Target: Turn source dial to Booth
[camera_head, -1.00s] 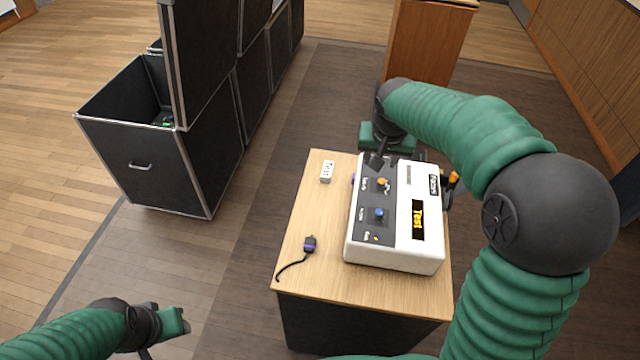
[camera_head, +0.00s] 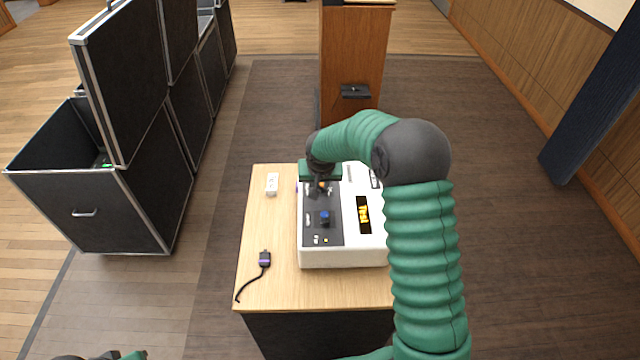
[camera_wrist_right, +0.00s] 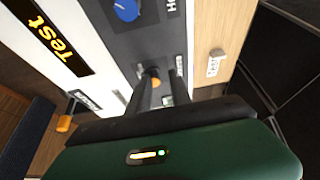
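The white control box (camera_head: 345,258) has a dark panel with a blue dial (camera_head: 325,217) and an orange knob (camera_head: 322,184) farther back. I cannot read which one is the source dial, or the word Booth. A display (camera_head: 364,214) reads "Test" in yellow. My right gripper (camera_head: 318,190) is over the back of the panel at the orange knob. In the right wrist view, the fingers (camera_wrist_right: 158,88) are apart, with the orange knob (camera_wrist_right: 153,76) between or just beyond their tips; contact is unclear. The blue dial (camera_wrist_right: 126,9) is clear of them. My left gripper (camera_head: 130,355) is mostly cut off at the bottom edge.
The box stands on a wooden table (camera_head: 262,285). A small white block (camera_head: 272,184) and a dark plug with a cable (camera_head: 264,259) lie left of it. Black cases (camera_head: 120,205) stand at left.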

